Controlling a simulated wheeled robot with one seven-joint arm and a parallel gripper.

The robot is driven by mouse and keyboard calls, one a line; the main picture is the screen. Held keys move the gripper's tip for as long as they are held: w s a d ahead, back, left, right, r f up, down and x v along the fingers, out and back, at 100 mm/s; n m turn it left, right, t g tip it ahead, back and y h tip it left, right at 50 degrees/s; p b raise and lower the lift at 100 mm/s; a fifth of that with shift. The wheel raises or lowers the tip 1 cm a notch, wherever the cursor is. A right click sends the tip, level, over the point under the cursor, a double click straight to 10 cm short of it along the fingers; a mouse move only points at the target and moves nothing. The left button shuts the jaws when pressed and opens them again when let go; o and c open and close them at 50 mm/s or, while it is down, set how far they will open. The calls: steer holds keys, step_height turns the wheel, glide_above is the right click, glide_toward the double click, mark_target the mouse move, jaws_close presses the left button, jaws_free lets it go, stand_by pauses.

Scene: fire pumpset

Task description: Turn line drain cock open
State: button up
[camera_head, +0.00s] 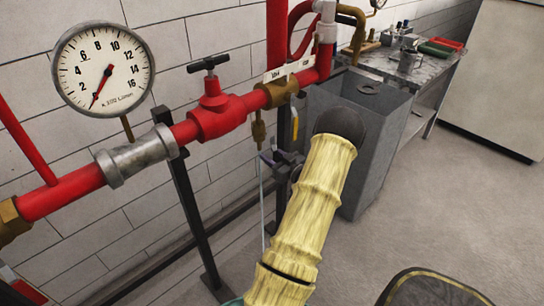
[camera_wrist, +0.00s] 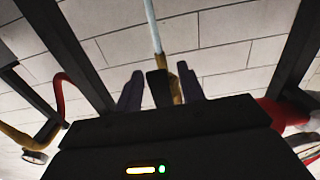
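The line drain cock (camera_head: 259,131) is a small brass fitting hanging under the red pipe, with a pale thin tube (camera_head: 262,205) running down below it. My gripper (camera_head: 277,158) is just below and to the right of it in the head view, partly hidden by my arm. In the wrist view, my gripper (camera_wrist: 161,88) is open, its two purple-grey fingers apart. Between them show a black piece (camera_wrist: 157,86), probably the cock's handle, and a brass part (camera_wrist: 176,88). The pale tube (camera_wrist: 152,25) rises behind. I cannot tell whether either finger touches the handle.
The red pipe (camera_head: 80,184) carries a pressure gauge (camera_head: 103,69) and a red valve with a black T-handle (camera_head: 208,64). A dark support post (camera_head: 190,205) stands left of my gripper. A grey bin-like box (camera_head: 375,150) stands close on the right.

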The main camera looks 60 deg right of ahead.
steer(key=v, duration=1.7)
steer(key=shift+a, duration=0.1)
